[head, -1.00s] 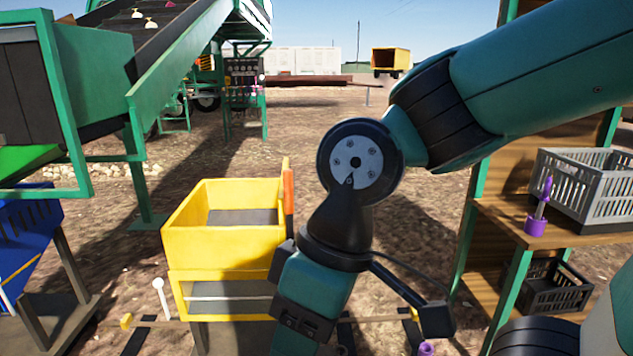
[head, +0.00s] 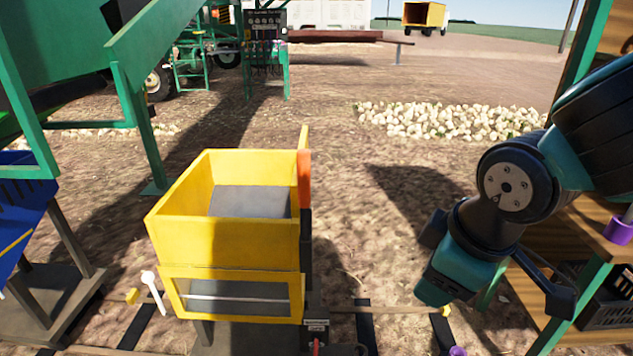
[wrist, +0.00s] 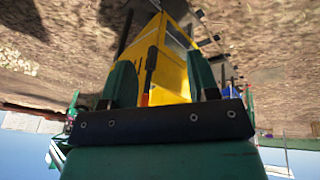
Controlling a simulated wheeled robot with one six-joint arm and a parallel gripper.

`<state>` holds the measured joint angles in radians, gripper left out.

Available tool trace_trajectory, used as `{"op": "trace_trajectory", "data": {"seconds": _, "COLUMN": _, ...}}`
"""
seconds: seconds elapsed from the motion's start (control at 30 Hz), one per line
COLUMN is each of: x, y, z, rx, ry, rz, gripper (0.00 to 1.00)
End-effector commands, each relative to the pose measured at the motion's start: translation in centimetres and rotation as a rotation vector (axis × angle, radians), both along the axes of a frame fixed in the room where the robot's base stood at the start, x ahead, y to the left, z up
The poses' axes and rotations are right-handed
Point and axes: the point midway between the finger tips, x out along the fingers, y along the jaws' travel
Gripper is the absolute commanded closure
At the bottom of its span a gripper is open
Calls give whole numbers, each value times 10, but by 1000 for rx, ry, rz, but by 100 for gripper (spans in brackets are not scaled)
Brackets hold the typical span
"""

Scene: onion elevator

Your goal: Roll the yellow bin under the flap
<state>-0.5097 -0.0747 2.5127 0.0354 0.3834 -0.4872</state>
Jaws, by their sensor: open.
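The yellow bin (head: 225,240) stands upright and open-topped, with a dark grey floor and a framed lower front. An orange upright piece (head: 304,180) on a dark post is at its right side. The bin also shows in the wrist view (wrist: 172,65), which is upside down. My gripper (wrist: 161,66) is open, its two green fingers apart with the bin seen between them. I see no contact. In the head view my arm's end is right of the bin, and the fingertips cannot be made out. I cannot pick out the flap for sure.
Rails (head: 395,309) with dark sleepers run across below the bin. A white-knobbed lever (head: 151,281) is at its left. The green elevator frame (head: 135,135) and a blue hopper (head: 22,215) stand left. A wooden shelf (head: 575,265) stands right. Bare ground lies behind the bin.

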Motion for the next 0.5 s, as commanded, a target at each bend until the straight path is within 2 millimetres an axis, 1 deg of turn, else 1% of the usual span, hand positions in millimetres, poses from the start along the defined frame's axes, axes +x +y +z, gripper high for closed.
{"op": "trace_trajectory", "data": {"seconds": 0.03, "x": 20, "y": 2, "z": -32, "rx": -126, "ry": -95, "rz": 123, "gripper": 45}}
{"op": "trace_trajectory", "data": {"seconds": 0.07, "x": 35, "y": 1, "z": -40, "rx": -215, "ry": -168, "rz": 204, "gripper": 45}}
{"op": "trace_trajectory", "data": {"seconds": 0.1, "x": 54, "y": 2, "z": -49, "rx": -344, "ry": -266, "rz": 322, "gripper": 45}}
{"op": "trace_trajectory", "data": {"seconds": 0.17, "x": 78, "y": 7, "z": -54, "rx": -554, "ry": -408, "rz": 511, "gripper": 45}}
{"op": "trace_trajectory", "data": {"seconds": 0.2, "x": 92, "y": 16, "z": -53, "rx": -702, "ry": -499, "rz": 639, "gripper": 45}}
{"op": "trace_trajectory", "data": {"seconds": 0.23, "x": 100, "y": 23, "z": -52, "rx": -814, "ry": -562, "rz": 735, "gripper": 45}}
{"op": "trace_trajectory", "data": {"seconds": 0.27, "x": 106, "y": 33, "z": -49, "rx": -925, "ry": -622, "rz": 827, "gripper": 45}}
{"op": "trace_trajectory", "data": {"seconds": 0.3, "x": 111, "y": 48, "z": -43, "rx": -1071, "ry": -699, "rz": 942, "gripper": 45}}
{"op": "trace_trajectory", "data": {"seconds": 0.33, "x": 114, "y": 60, "z": -39, "rx": -1175, "ry": -750, "rz": 1021, "gripper": 45}}
{"op": "trace_trajectory", "data": {"seconds": 0.4, "x": 113, "y": 88, "z": -30, "rx": -1401, "ry": -853, "rz": 1179, "gripper": 45}}
{"op": "trace_trajectory", "data": {"seconds": 0.5, "x": 105, "y": 122, "z": -19, "rx": -1651, "ry": -959, "rz": 1329, "gripper": 45}}
